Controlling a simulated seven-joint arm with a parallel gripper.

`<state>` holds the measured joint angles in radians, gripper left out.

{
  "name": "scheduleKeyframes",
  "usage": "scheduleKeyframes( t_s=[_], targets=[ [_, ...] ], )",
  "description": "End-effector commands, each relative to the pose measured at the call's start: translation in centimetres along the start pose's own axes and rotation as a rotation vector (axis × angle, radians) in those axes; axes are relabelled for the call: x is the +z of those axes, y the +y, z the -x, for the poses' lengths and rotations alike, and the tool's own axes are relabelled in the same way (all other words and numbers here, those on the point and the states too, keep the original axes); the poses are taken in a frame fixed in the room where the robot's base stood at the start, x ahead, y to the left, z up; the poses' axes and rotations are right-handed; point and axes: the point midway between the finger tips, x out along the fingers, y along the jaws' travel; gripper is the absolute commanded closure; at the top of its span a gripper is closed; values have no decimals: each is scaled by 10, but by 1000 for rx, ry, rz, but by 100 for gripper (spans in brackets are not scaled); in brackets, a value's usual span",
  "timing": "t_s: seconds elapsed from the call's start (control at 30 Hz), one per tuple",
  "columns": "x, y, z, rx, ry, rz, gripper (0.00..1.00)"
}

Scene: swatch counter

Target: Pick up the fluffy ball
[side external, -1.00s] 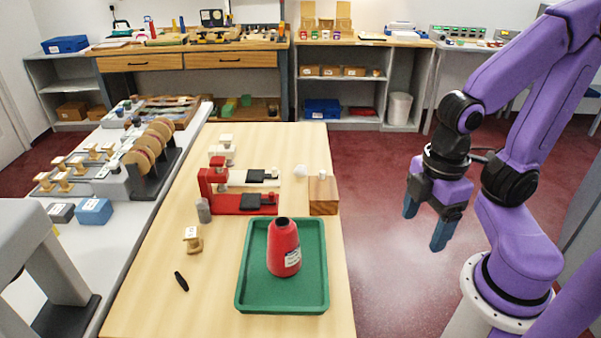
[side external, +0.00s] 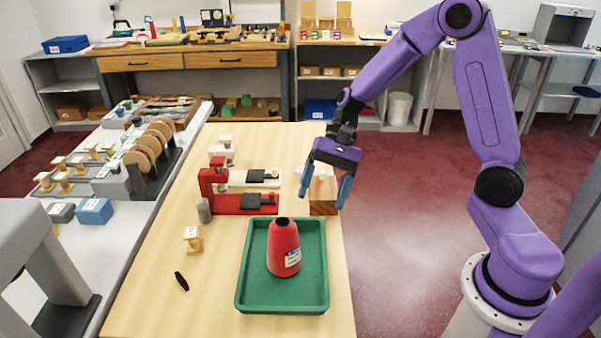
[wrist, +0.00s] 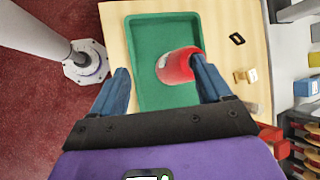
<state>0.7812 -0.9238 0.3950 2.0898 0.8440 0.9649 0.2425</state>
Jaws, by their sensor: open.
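In the wrist view, my gripper (wrist: 160,66) is also open, and I cannot make out the ball there.
The wooden block (side external: 324,205) has a small white piece on top. A green tray (side external: 284,302) holds a red cone spool (side external: 284,250). A red and white clamp-like device (side external: 225,203) stands left of the block. The table's front left is mostly clear.

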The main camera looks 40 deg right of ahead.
Motion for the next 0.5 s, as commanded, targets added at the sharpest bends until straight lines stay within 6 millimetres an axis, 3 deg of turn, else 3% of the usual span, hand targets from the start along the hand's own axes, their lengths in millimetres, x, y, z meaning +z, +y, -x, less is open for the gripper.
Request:
scheduleKeyframes(
  t_s=[0.03,0.27,0.37,0.5],
  targets=[
    [-23,-3,5,-60,-2,-106,22],
    [-124,-3,38,-358,-17,-544,22],
    [-170,9,56,-499,-23,-727,22],
    [-232,41,83,-706,-34,-972,22]
  ],
)
